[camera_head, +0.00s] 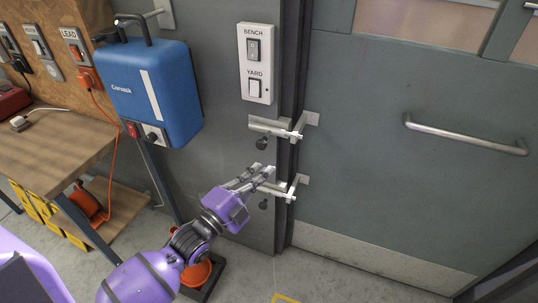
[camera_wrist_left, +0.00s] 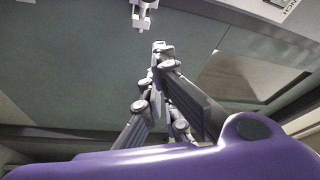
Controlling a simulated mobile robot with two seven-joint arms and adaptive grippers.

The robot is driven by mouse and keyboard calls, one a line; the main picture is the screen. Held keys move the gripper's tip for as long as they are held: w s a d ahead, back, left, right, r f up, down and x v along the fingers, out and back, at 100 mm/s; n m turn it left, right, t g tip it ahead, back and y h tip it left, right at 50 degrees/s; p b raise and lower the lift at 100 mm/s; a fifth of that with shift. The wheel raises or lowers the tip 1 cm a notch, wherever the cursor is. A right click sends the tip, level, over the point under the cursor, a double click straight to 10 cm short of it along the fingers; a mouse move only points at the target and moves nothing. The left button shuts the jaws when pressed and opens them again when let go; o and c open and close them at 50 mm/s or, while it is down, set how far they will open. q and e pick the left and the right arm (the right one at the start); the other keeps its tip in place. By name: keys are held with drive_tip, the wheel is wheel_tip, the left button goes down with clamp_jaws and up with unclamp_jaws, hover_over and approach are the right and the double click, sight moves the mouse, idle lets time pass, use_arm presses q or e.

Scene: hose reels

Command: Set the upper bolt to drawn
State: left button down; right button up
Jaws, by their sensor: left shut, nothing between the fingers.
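The upper bolt (camera_head: 272,128) is a pale metal bolt on the grey post beside the door, below the switch plate. Its dark round knob (camera_head: 262,143) hangs beneath it, and its bar end lies by the bracket on the door edge. The lower bolt (camera_head: 284,192) is alike and sits below. My left gripper (camera_head: 267,172) is shut and empty, in front of the lower bolt's left part and below the upper bolt; contact cannot be told. In the left wrist view its fingertips (camera_wrist_left: 162,47) point towards a pale bolt fitting (camera_wrist_left: 142,14); which bolt is unclear. My right gripper is out of view.
The switch plate (camera_head: 256,62), marked BENCH and YARD, is above the bolts. The grey door (camera_head: 400,185) has a bar handle (camera_head: 465,135). Floor is free in front of the door.

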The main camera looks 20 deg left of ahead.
use_arm(q)
drive_tip(key=w+p, duration=0.1)
drive_tip(key=w, duration=0.8)
drive_tip(key=shift+w+a+f, duration=0.15)
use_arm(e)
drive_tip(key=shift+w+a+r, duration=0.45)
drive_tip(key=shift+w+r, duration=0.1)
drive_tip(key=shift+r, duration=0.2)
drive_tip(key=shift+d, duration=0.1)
use_arm(q)
approach(266, 138)
drive_tip(key=w+d+r, duration=0.2)
drive_tip(key=w, duration=0.1)
drive_tip(key=shift+w+a+r, duration=0.2)
drive_tip(key=shift+r, duration=0.1)
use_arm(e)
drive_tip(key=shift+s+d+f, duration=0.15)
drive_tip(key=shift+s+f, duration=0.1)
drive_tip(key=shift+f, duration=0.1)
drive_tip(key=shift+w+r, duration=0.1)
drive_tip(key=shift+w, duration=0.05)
